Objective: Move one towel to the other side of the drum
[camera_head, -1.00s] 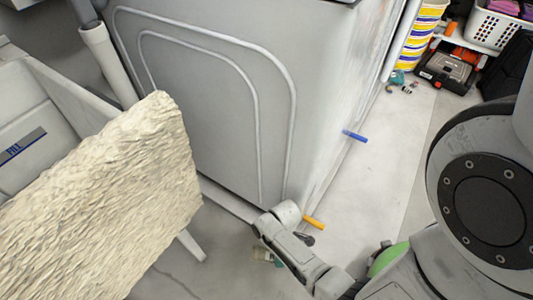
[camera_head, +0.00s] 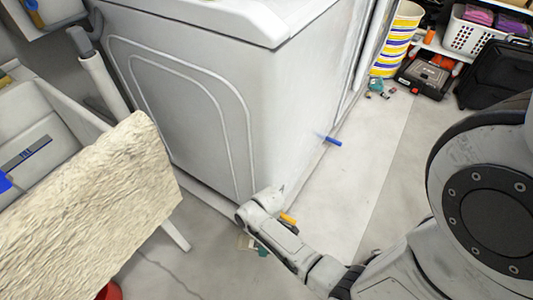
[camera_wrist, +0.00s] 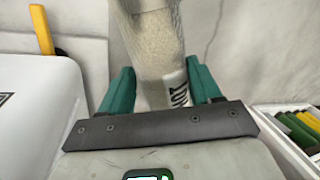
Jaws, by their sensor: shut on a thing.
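In the wrist view my gripper (camera_wrist: 160,82) has its green fingers on either side of a pale beige, cylinder-like thing (camera_wrist: 152,40) with a white part bearing dark lettering, and is shut on it. I cannot tell whether this is a towel. In the head view my gripper (camera_head: 250,243) is small and partly hidden behind my arm, low by the near corner of a white appliance (camera_head: 215,110). A large cream, rough-textured sheet (camera_head: 95,215), towel-like, fills the lower left in front of a grey sink. I cannot make out a drum for certain.
The grey sink (camera_head: 30,125) stands at the left. A black case, a toolbox (camera_head: 425,78) and a white basket (camera_head: 475,32) are at the upper right. A tray (camera_wrist: 295,125) of yellow and green items is at the wrist view's right.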

